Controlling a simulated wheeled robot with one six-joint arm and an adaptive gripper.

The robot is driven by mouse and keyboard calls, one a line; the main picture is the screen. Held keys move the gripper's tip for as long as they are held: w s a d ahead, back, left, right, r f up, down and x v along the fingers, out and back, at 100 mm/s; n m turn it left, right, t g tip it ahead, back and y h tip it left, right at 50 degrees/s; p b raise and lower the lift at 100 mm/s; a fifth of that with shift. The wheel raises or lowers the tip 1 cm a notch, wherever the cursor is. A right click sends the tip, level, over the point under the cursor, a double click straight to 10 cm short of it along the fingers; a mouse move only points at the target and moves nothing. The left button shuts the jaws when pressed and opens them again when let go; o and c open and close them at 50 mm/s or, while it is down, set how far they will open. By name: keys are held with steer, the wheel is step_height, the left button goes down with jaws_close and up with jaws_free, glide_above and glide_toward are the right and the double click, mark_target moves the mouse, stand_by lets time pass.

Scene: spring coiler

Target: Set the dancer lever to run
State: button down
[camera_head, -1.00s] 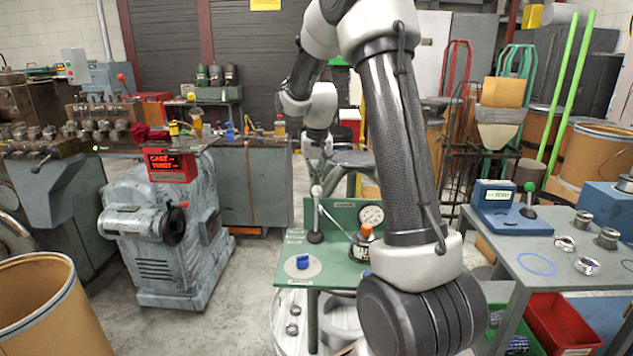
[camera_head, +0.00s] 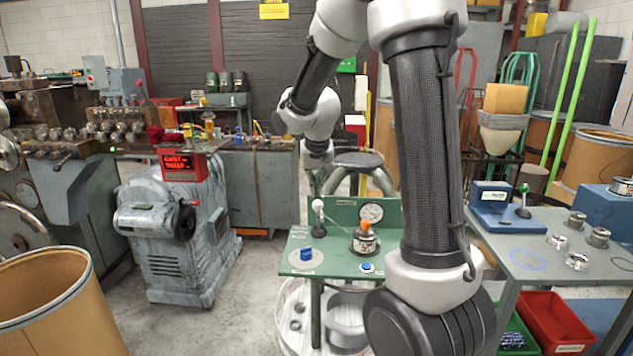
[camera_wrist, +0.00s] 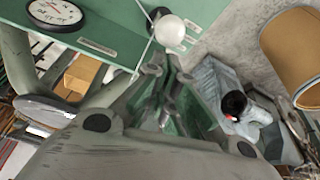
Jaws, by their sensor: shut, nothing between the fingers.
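The dancer lever has a white ball knob (camera_head: 318,204) above a black base (camera_head: 319,230). It stands at the back left of a green table (camera_head: 335,267). In the wrist view the knob (camera_wrist: 170,31) shows large, just beyond my fingertips. My gripper (camera_wrist: 167,72) is shut and empty, with its fingertips close to the knob; I cannot tell whether they touch it. In the head view my gripper (camera_head: 316,180) hangs just above and behind the knob, partly blending with the stool behind. Any run marking is too small to read.
A round gauge (camera_head: 371,212), an orange-topped pot (camera_head: 365,238), a blue piece (camera_head: 306,253) and a blue button (camera_head: 367,267) crowd the green table. A grey machine (camera_head: 180,235) and fibre drum (camera_head: 60,300) stand left. A grey table (camera_head: 540,245) stands right.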

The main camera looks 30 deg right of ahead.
steer(key=shift+s+a+f, duration=0.2)
steer(key=shift+s+a, duration=0.15)
steer(key=shift+s, duration=0.25)
steer(key=shift+s+a+f, duration=0.2)
steer(key=shift+s+a, duration=0.1)
steer(key=shift+s, duration=0.25)
